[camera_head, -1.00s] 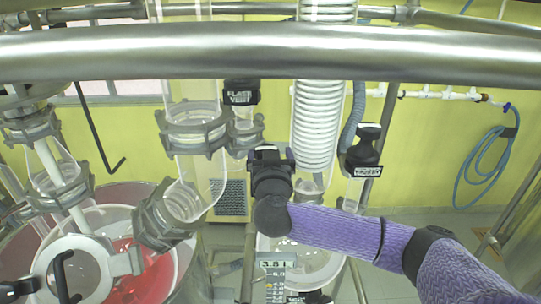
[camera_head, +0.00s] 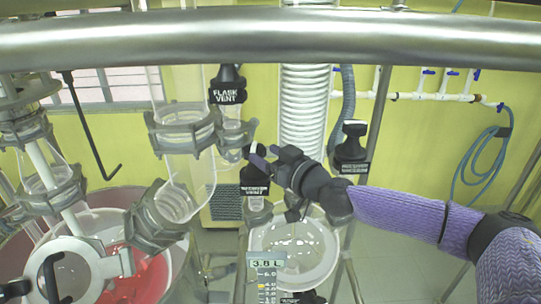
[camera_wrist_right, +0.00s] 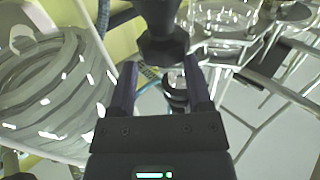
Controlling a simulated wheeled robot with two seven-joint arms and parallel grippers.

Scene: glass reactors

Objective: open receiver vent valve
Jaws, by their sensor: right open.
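The receiver vent valve (camera_head: 255,173) is a black valve with a white-lettered label, on a glass neck above the round receiver flask (camera_head: 295,252) in the head view. My right gripper (camera_head: 264,164) reaches in from the right, its fingers at the valve's upper part and partly covering it. In the right wrist view a black knob-shaped valve part (camera_wrist_right: 163,40) lies at the tips of the open right gripper (camera_wrist_right: 162,72), between the two fingers. I cannot tell whether the fingers touch it. My left gripper is not in view.
The flask vent valve (camera_head: 228,84) stands up and left of my gripper. Another black labelled valve (camera_head: 351,150) stands to the right, close above my forearm. A white coil condenser (camera_head: 304,110) rises behind. A steel rail (camera_head: 270,38) crosses the top.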

